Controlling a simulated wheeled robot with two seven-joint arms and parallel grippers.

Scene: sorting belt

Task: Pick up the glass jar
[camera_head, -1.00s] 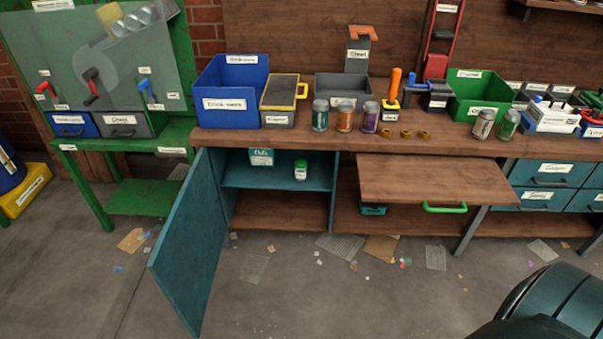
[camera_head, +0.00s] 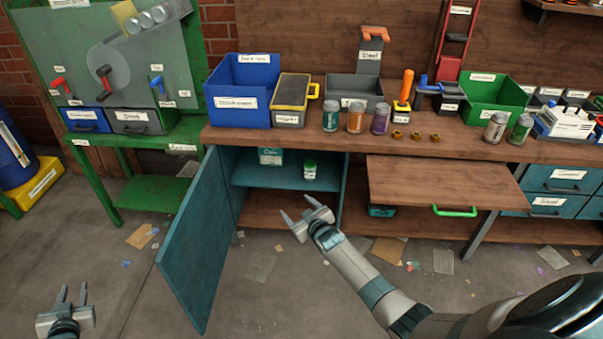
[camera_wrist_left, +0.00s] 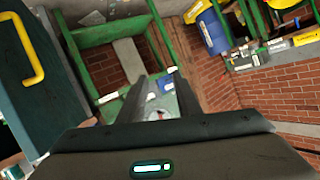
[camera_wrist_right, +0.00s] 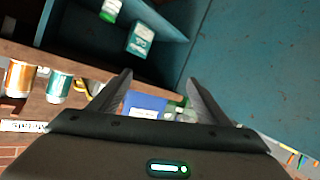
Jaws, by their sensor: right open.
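A small glass jar with a green lid and a white label (camera_head: 309,170) stands upright on the shelf inside the open teal cabinet. My left gripper (camera_head: 72,292) is open and empty, low at the far left, far from the jar.
A teal labelled box (camera_head: 270,156) stands on the shelf left of the jar. The open cabinet door (camera_head: 195,240) juts out between my grippers. A pulled-out wooden board (camera_head: 440,183) extends to the right. Several jars and bins stand on the workbench (camera_head: 300,137).

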